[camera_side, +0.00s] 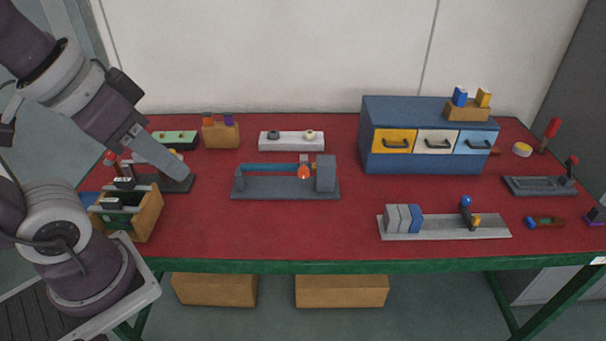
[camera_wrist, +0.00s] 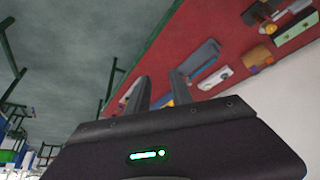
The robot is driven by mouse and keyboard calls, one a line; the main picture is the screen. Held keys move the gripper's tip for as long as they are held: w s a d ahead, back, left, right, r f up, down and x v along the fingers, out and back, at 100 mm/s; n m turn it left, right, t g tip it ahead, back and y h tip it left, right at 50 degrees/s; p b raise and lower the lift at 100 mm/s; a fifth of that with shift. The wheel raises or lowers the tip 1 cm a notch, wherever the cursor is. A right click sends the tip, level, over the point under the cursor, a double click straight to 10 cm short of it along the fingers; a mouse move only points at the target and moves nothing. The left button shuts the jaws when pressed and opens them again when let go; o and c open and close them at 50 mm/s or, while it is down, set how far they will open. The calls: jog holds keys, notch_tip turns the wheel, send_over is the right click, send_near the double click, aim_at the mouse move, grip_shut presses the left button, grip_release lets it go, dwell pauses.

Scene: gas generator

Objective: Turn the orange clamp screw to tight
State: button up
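The orange clamp screw (camera_side: 304,173) is a small round orange knob on the front of a grey clamp fixture (camera_side: 262,190) at the middle of the table in the side view. A blue bar (camera_side: 270,168) lies along the fixture, and a grey block stands at its right end. The fixture also shows in the wrist view (camera_wrist: 203,57), where I cannot make out the screw. My gripper (camera_side: 186,177) is well left of the screw and apart from it. In the wrist view its two fingers (camera_wrist: 161,90) are apart, with nothing held between them.
A wooden box (camera_side: 148,218) and a dark lever base (camera_side: 178,185) lie near my gripper. A white strip (camera_side: 291,145) is behind the fixture. A blue drawer cabinet (camera_side: 430,161) stands to the right, with a grey tray (camera_side: 450,236) before it. Red tabletop in front of the fixture is clear.

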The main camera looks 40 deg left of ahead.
jog(key=w+r+n+g, duration=0.1)
jog(key=w+r+n, duration=0.1)
jog(key=w+n, duration=0.5)
jog(key=n+g, duration=0.5)
jog(key=n, duration=1.4)
send_over(301, 168)
notch_tip(301, 168, down, 19)
jog(key=shift+f, duration=0.15)
notch_tip(301, 168, down, 7)
jog(key=shift+f, duration=0.1)
grip_shut()
